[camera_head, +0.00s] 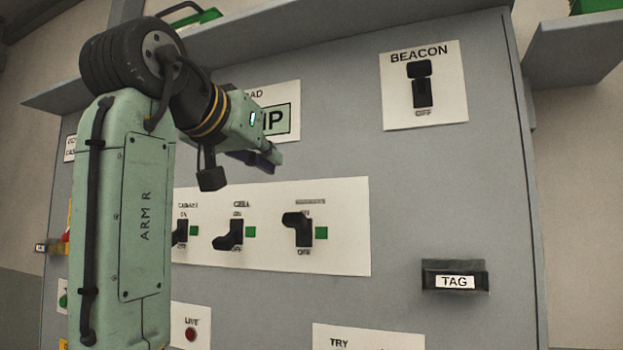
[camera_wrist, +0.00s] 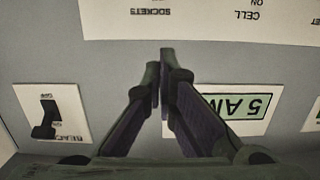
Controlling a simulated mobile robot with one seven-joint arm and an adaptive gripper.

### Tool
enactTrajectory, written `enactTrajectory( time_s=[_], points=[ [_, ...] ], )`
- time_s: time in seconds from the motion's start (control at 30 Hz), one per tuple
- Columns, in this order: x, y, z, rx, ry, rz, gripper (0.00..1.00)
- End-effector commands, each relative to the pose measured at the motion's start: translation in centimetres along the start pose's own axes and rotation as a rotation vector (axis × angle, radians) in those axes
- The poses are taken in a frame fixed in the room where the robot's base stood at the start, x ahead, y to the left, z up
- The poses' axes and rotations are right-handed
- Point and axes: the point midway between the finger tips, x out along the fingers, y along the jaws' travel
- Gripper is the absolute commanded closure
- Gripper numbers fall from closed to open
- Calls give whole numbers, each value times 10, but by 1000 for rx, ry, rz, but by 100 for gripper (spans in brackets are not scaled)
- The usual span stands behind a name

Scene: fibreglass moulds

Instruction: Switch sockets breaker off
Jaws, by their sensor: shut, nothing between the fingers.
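The sockets breaker (camera_head: 298,229) is the rightmost black lever on the white breaker plate (camera_head: 345,226). Its knob sits high, by the ON mark, with a green square to its right. Its small label is blurred in the head view. The upside-down wrist view shows the SOCKETS label (camera_wrist: 138,12) at the top edge, but not the lever. My gripper (camera_head: 272,160) is shut and empty, above and left of the sockets breaker, in front of the panel. Its fingertips meet in the middle of the wrist view (camera_wrist: 162,60).
The cell breaker (camera_head: 230,236) is left of the sockets breaker, knob low. Another breaker (camera_head: 181,232) is partly hidden by my arm. A BEACON switch (camera_head: 421,85) is upper right, a TAG holder (camera_head: 455,277) lower right. An amp display (camera_head: 277,120) is behind my gripper. A ledge (camera_head: 330,35) juts out above.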

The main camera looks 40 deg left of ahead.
Motion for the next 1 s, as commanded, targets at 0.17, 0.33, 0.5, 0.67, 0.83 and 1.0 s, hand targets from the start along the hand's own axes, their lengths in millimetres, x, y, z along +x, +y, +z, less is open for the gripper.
enactTrajectory(
  time_s=[0.17, 0.33, 0.5, 0.67, 0.83, 1.0],
  points=[
    [-7, 7, -2, 7, -50, 10, 100],
    [-7, 8, -2, 8, -51, 10, 100],
    [-5, 8, -2, 8, -50, 10, 100],
    [10, 8, 0, 8, -52, 10, 100],
    [43, 8, 2, 7, -53, 10, 100],
    [80, 8, 2, 8, -52, 10, 100]
  ],
)
